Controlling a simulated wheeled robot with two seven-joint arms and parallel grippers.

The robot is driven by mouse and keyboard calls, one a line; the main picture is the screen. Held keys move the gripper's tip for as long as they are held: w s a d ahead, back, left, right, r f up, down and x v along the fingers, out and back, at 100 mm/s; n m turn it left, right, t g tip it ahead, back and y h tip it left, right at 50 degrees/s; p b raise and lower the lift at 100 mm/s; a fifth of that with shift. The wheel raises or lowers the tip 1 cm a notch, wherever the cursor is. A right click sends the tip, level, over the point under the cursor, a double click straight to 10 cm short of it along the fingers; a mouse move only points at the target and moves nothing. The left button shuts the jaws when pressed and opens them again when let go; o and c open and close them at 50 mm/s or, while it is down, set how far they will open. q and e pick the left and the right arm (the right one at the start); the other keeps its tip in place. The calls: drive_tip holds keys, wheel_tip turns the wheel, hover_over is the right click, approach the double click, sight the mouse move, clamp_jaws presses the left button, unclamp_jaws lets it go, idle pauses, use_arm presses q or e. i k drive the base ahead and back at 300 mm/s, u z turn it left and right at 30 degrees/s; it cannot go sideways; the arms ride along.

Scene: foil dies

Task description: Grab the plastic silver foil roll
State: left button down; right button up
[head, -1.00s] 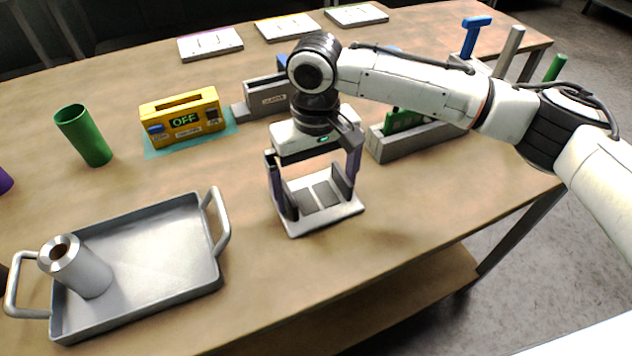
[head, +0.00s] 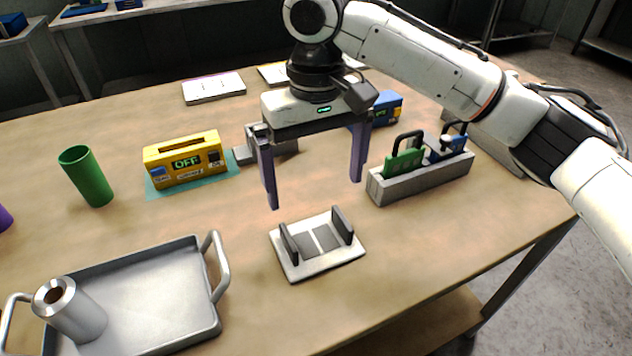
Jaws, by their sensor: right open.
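The silver foil roll (head: 72,312) is a short grey cylinder with a dark hole in its top. It stands, tilted in the picture, in the left part of the grey metal tray (head: 165,297) at the lower left of the head view. My right gripper (head: 316,195) is open and empty. Its two purple fingers point down above the small white holder (head: 325,262) with two dark upright plates. It is well to the right of the roll and higher. My left gripper is not in view.
A green cylinder (head: 87,176) stands behind the tray. A yellow box reading OFF (head: 186,160) is at the centre left. A grey rack (head: 420,180) with green and blue pieces is at right. Bare table lies between tray and white holder.

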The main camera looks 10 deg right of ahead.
sight(61, 302)
drive_tip(key=u, duration=1.2)
